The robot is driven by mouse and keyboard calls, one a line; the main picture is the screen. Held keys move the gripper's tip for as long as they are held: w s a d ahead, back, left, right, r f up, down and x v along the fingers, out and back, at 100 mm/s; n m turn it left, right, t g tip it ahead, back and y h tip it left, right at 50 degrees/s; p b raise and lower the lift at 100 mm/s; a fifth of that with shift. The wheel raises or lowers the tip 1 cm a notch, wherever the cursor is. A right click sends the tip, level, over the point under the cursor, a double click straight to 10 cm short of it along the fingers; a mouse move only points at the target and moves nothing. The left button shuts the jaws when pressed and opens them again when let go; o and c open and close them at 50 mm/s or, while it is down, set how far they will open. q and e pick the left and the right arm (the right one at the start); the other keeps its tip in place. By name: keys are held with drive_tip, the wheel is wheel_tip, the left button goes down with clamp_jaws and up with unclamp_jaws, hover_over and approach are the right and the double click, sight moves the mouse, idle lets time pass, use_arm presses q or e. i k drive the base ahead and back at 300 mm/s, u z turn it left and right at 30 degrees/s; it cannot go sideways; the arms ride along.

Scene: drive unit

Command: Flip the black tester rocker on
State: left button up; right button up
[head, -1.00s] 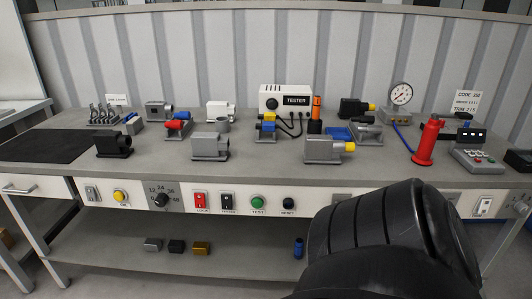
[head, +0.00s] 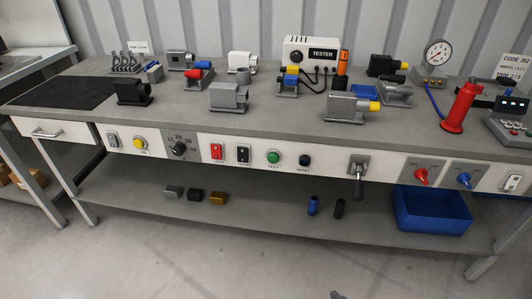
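The black tester rocker (head: 243,153) is set in the white front panel of the workbench, just right of the red rocker (head: 217,151) and left of the green TEST button (head: 273,157). Its label below is too small to read surely, and I cannot tell which way it is tipped. The white TESTER box (head: 311,54) stands at the back of the bench top, with a black knob and dark cables at its front. Neither of my grippers shows in the head view.
Along the panel are a yellow button (head: 140,143), a rotary knob (head: 179,149), a black RESET button (head: 305,160), a lever (head: 358,178) sticking out, and red (head: 421,176) and blue (head: 464,180) valves. A blue bin (head: 432,211) sits on the lower shelf.

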sight(242, 152)
drive_tip(key=k, duration=0.5)
drive_tip(key=u, duration=0.5)
drive_tip(key=i, duration=0.7)
drive_tip(key=z, duration=1.45)
drive_tip(key=i, duration=0.5)
